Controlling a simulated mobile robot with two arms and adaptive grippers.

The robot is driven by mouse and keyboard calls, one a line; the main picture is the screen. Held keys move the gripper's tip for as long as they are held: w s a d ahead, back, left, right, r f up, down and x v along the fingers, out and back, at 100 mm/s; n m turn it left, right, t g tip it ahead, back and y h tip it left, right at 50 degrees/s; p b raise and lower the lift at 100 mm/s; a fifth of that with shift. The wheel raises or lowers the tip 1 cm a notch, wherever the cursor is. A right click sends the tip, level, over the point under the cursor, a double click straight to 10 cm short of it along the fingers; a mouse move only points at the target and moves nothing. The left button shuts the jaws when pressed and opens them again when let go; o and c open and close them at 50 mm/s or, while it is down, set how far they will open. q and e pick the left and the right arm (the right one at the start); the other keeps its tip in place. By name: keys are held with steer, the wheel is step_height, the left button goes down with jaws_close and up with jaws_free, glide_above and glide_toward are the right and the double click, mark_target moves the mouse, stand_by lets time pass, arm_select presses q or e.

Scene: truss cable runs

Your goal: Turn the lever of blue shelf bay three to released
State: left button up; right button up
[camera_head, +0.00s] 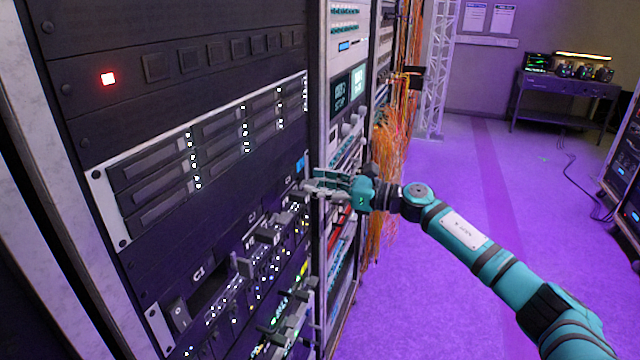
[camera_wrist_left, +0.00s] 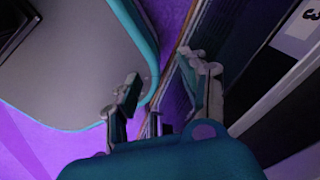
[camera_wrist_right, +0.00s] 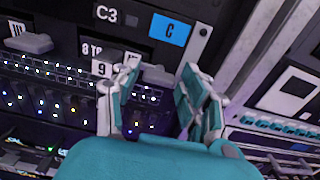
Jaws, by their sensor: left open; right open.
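The blue C tag (camera_wrist_right: 168,28) and the C3 label (camera_wrist_right: 106,14) are on the dark rack in the right wrist view. A grey lever (camera_wrist_right: 155,76) lies below and right of that label, between the fingers of my right gripper (camera_wrist_right: 158,98). The fingers are open and stand on either side of it; contact cannot be told. In the head view my right gripper (camera_head: 318,184) is at the rack's right edge, partly covering the levers there. My left gripper (camera_wrist_left: 163,88) is open and empty, away from the levers; it is not seen in the head view.
More levers (camera_head: 270,231) run along the rack towards the C1 label (camera_head: 198,271), with a lower row (camera_head: 297,303) beneath. Orange cables (camera_head: 392,135) hang beyond the rack.

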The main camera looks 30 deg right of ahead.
steer(key=c, duration=0.9)
steer(key=shift+o, duration=0.2)
steer(key=shift+m, duration=0.3)
steer(key=m+p, duration=0.2)
steer(key=m, duration=0.6)
steer(key=shift+d, duration=0.1)
steer(key=m+p, duration=0.3)
steer(key=m, duration=0.2)
steer(key=shift+w, duration=0.1)
steer(key=shift+f+m+p, duration=0.15)
steer(key=shift+m+p, duration=1.05)
steer(key=shift+m, duration=1)
